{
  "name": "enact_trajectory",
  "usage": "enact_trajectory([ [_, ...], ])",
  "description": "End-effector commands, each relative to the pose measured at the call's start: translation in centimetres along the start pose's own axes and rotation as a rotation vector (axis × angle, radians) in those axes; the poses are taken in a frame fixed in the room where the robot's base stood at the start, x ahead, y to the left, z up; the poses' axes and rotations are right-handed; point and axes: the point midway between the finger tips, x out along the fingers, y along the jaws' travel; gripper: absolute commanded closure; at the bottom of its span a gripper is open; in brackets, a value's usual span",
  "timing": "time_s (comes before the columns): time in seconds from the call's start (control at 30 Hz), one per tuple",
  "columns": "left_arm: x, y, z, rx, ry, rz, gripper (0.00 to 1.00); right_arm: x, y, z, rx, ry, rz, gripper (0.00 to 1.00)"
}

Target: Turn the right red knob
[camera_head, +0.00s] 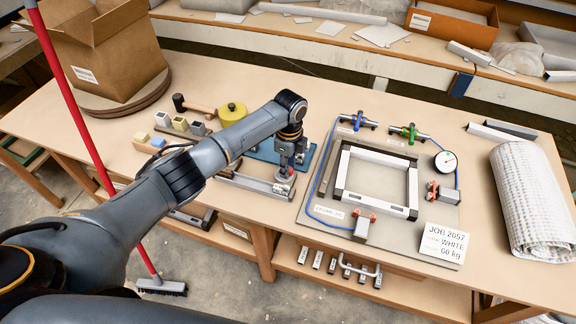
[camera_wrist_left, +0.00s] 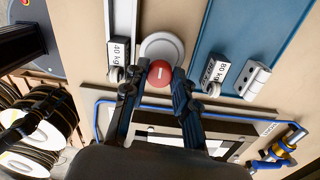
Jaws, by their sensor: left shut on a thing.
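The red knob (camera_wrist_left: 159,74) is round with a white line on its face. It sits on a pale round disc (camera_wrist_left: 162,47) in the left wrist view. My left gripper (camera_wrist_left: 160,82) has one finger on each side of the knob and is shut on it. In the head view my left gripper (camera_head: 287,160) points down over the small fixture left of the white frame, and the knob there is mostly hidden by the fingers. A "40 kg" label (camera_wrist_left: 119,50) and an "80 kg" label (camera_wrist_left: 215,72) flank the knob. My right gripper is not in view.
A white frame (camera_head: 343,172) lies on a grey plate right of my left gripper, with a blue valve (camera_head: 357,122), a green valve (camera_head: 408,133) and a gauge (camera_head: 445,161). A bubble-wrap roll (camera_head: 533,200) lies far right.

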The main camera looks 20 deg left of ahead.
Motion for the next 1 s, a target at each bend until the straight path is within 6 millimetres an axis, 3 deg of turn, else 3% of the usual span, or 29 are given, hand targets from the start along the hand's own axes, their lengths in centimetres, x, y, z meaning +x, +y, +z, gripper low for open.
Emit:
enact_trajectory([
  [0.53,-0.15,-0.12,-0.11,0.026,0.001,-0.004,1.00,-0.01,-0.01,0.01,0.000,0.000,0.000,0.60],
  [0.57,-0.15,-0.12,-0.11,0.026,0.001,-0.004,0.68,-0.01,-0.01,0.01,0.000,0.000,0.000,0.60],
  [0.67,-0.13,-0.11,-0.09,0.026,0.001,-0.004,0.49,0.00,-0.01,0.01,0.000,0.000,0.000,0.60],
  [1.0,-0.29,-0.06,-0.04,0.024,0.000,-0.002,0.49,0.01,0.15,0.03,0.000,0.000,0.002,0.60],
])
